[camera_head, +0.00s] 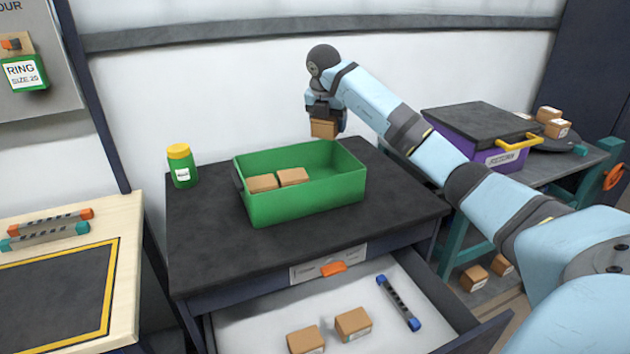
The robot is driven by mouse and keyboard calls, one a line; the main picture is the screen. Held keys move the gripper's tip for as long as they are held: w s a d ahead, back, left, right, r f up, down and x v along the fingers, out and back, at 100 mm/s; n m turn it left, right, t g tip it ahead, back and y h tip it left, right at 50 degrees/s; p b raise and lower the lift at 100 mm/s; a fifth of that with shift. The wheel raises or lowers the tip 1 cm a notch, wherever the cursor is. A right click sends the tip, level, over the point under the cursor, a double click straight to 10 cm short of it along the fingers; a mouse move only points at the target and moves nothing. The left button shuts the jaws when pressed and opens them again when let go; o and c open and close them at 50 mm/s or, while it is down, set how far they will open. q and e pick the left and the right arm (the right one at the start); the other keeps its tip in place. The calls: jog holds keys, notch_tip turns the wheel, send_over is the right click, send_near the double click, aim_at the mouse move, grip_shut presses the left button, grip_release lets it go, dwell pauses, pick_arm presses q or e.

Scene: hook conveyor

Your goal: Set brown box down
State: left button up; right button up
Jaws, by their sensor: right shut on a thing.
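My right gripper (325,110) is shut on a brown box (324,129) and points down above the back right part of a green bin (303,206). The held box is near the height of the bin's back rim; whether it is below the rim is hard to tell. The green bin stands on a dark table. Two other brown boxes (262,183) lie side by side in the left part of the bin. The bin's right part looks empty. My left gripper is not in view.
An open drawer (262,335) below the table holds two brown boxes (353,324) and a blue-ended bar (398,303). A green jar with a yellow lid (181,166) stands left of the bin. A purple crate (485,151) stands at right. A wooden bench (125,265) is at left.

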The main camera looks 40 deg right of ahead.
aim_at(324, 138)
notch_tip(324, 138, down, 16)
jog(key=shift+d+b, duration=0.1)
jog(key=shift+b, duration=0.45)
jog(key=shift+f, duration=0.1)
jog(key=o, duration=1)
jog(key=shift+c, duration=0.2)
jog(key=p+v, duration=0.1)
jog(key=v, duration=1.1)
